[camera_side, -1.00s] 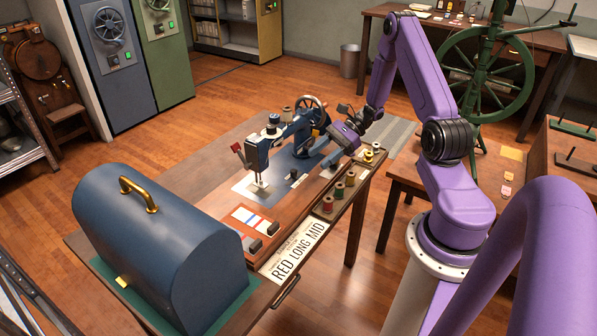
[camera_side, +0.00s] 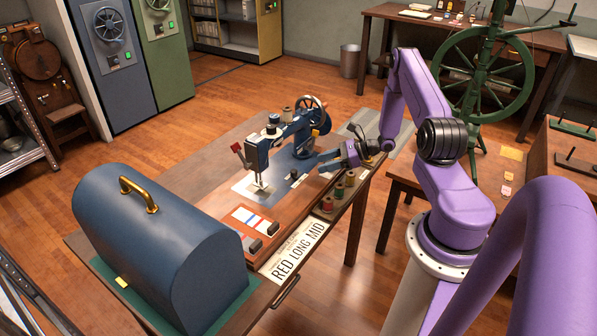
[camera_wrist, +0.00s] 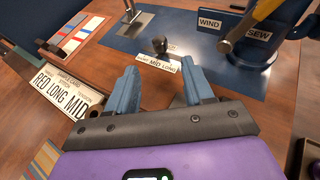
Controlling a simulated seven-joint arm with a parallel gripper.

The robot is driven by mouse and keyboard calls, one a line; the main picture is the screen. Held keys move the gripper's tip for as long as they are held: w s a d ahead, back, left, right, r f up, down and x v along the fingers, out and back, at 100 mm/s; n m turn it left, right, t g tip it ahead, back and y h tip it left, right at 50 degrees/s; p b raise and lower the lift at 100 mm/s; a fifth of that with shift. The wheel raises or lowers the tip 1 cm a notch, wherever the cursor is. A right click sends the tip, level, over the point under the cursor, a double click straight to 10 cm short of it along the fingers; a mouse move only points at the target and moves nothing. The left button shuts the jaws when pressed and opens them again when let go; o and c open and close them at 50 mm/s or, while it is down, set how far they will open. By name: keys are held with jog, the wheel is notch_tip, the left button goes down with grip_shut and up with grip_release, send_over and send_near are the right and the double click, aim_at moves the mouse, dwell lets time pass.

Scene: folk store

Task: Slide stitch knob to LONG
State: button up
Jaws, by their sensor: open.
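The stitch knob (camera_wrist: 160,45) is a small dark knob on the sewing machine's blue base plate. It stands just behind a white label strip (camera_wrist: 157,64) on which MID and LONG can be read, and looks about level with the strip's middle. In the side view the knob (camera_side: 293,173) is a small dark shape in front of the blue sewing machine (camera_side: 290,132). My gripper (camera_wrist: 160,84) is open and empty, its two blue fingers apart and pointing toward the strip and knob, short of both. In the side view my gripper (camera_side: 325,163) is right of the knob.
A card reading RED LONG MID (camera_side: 298,252) lies at the table's front edge. Thread spools (camera_side: 339,193) stand in a tray beside my gripper. WIND and SEW plates (camera_wrist: 210,24) sit right of the knob. A blue domed case (camera_side: 165,245) fills the front left.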

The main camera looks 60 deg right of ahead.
aim_at(298, 178)
jog(key=x, duration=0.9)
jog(key=shift+w+a+f, duration=0.1)
jog(key=shift+w+a, duration=0.1)
jog(key=shift+w, duration=0.1)
